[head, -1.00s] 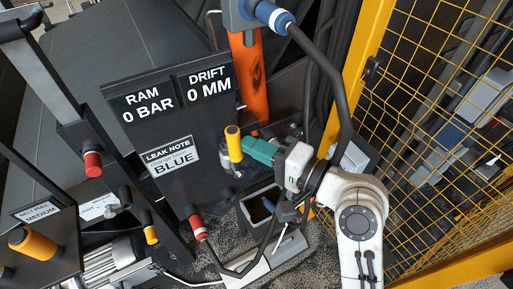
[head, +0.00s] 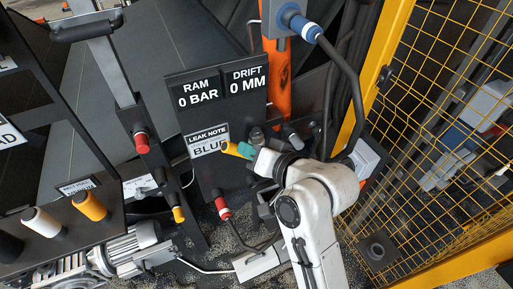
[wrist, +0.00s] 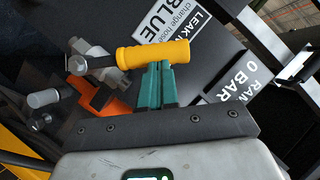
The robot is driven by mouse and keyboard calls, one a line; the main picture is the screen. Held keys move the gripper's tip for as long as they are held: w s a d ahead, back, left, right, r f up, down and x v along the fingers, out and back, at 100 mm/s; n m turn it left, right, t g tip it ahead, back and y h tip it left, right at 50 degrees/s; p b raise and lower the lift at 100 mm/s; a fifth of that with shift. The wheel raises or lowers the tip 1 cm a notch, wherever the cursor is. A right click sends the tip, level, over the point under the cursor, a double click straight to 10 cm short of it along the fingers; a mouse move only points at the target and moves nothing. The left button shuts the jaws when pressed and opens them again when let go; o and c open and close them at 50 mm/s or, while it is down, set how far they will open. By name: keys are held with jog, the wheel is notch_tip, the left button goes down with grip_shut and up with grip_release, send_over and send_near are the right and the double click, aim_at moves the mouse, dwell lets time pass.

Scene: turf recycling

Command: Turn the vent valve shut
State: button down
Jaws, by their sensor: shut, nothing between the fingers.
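The vent valve's lever has a yellow grip (head: 231,149) beside the dark panel; the wrist view shows the grip (wrist: 155,56) close up, on a metal stem (wrist: 97,61). My gripper (head: 246,150) has teal fingers, closed together, at the yellow grip. In the wrist view, my gripper (wrist: 155,80) has its fingertips at the grip's lower edge, partly behind it; I cannot tell whether they touch. Nothing is held between the fingers. In the head view, my wrist and fingers hide part of the lever and the valve body.
The panel (head: 180,119) carries RAM 0 BAR, DRIFT 0 MM and a leak note reading BLUE. An orange cylinder (head: 278,85) stands behind. A yellow mesh fence (head: 440,130) bounds the right.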

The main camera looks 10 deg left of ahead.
jog(key=s+a+f+n+t+h, duration=0.1)
jog(key=s+a+f+n+h, duration=0.1)
jog(key=f, duration=0.4)
jog(key=shift+s+a+n+t+h, duration=0.3)
jog(key=shift+a+n+h, duration=0.5)
jog(key=shift+a+n, duration=0.4)
jog(key=shift+d+f, duration=0.15)
jog(key=shift+f, duration=0.05)
